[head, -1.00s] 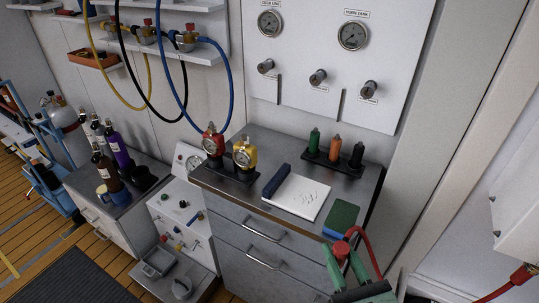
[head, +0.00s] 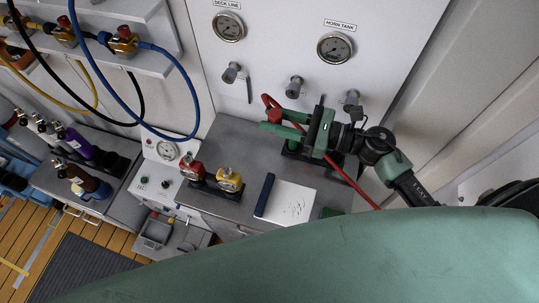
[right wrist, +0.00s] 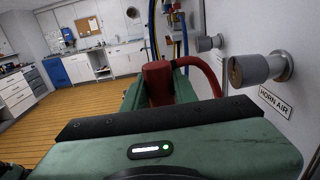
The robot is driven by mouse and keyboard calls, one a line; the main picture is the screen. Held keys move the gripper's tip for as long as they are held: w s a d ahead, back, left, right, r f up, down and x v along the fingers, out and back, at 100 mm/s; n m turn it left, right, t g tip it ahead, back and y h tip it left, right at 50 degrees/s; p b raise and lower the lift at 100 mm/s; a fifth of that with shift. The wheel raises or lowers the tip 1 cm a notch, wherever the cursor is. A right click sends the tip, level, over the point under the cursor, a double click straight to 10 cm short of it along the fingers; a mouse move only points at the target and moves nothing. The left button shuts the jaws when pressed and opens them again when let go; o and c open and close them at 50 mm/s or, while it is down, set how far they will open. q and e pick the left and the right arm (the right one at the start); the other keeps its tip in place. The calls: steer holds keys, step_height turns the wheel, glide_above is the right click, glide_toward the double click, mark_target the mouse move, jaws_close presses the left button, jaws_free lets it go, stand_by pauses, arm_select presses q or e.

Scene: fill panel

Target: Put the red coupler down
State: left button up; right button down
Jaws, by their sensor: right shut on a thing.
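My right gripper (head: 272,118) is shut on the red coupler (right wrist: 157,82), which sits upright between its green fingers in the right wrist view. In the head view the coupler (head: 268,101) shows at the fingertips, in front of the wall panel and above the grey counter. Its red hose (right wrist: 208,72) curves off the coupler's top to the right. The hose also runs down past the arm in the head view (head: 352,184). The coupler looks apart from the panel's fittings. My left gripper is out of view.
Metal fittings (head: 294,86) stick out of the panel close to the gripper; one, (right wrist: 258,68) beside a HORN AIR label, is at its right. My own green part covers the bottom.

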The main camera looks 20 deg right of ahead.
steer(key=f+b, duration=0.3)
steer(key=f, duration=0.1)
steer(key=f+b, duration=0.3)
steer(key=f, duration=0.2)
steer(key=f+b, duration=0.3)
steer(key=f, duration=0.2)
steer(key=shift+s+f, duration=0.15)
steer(key=shift+s, duration=0.1)
step_height(320, 180, down, 4)
steer(key=b, duration=0.3)
steer(key=shift+f, duration=0.15)
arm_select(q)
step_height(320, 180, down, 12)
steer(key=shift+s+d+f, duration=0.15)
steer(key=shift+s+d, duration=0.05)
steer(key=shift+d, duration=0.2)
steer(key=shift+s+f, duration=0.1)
